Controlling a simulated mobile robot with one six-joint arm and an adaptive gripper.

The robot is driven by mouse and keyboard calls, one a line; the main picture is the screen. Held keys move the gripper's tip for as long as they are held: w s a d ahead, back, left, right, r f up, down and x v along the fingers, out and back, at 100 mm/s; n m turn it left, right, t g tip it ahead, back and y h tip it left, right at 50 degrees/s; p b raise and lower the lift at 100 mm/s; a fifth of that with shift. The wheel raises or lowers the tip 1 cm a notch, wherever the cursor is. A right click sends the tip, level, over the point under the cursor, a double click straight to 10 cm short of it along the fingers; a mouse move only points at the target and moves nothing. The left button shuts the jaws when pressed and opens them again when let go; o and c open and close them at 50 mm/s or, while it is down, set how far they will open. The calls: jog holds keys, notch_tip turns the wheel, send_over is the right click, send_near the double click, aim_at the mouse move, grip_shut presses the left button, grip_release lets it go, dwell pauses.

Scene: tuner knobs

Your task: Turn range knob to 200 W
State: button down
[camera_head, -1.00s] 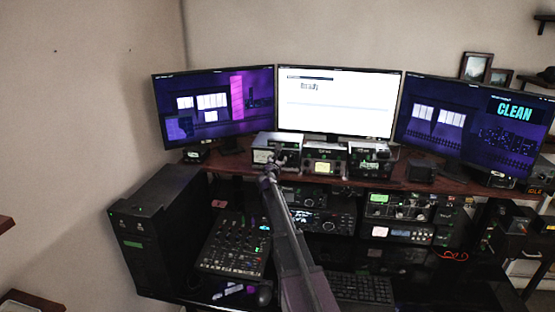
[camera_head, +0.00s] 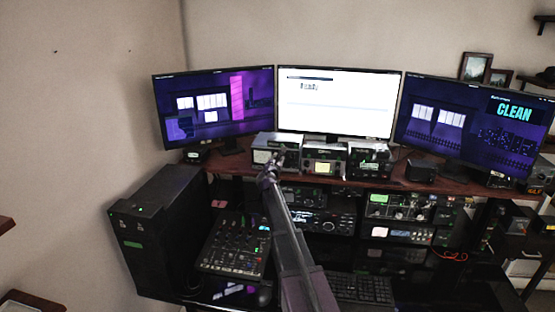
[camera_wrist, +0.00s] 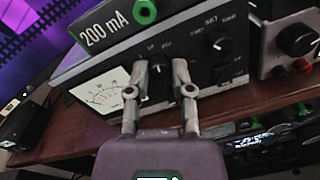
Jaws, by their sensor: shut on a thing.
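A grey tuner box (camera_head: 266,142) with a black front panel stands on the desk's upper shelf. In the wrist view its panel (camera_wrist: 239,70) fills the middle, tilted in the picture. It carries a white meter (camera_wrist: 103,93) on the left. A black knob (camera_wrist: 160,82) sits between the two fingertips of my gripper (camera_wrist: 160,78), which is shut on it. Tiny marks above this knob are too blurred to read. A second black knob (camera_wrist: 218,41) with "SET" above it is up and to the right, clear of the fingers. In the head view my gripper (camera_head: 270,168) reaches the tuner's front.
A black box labelled "200 mA" (camera_wrist: 103,35) lies on top of the tuner. A grey unit with a large dark knob (camera_wrist: 297,39) stands close on the right. Three monitors, including the white one (camera_head: 338,103), stand behind. A mixer (camera_head: 236,246) is below left.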

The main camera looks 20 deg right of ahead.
jog(key=m, duration=0.5)
jog(key=shift+w+m, duration=0.15)
jog(key=shift+m, duration=0.15)
dwell(0.4)
jog(key=c, duration=0.5)
grip_release()
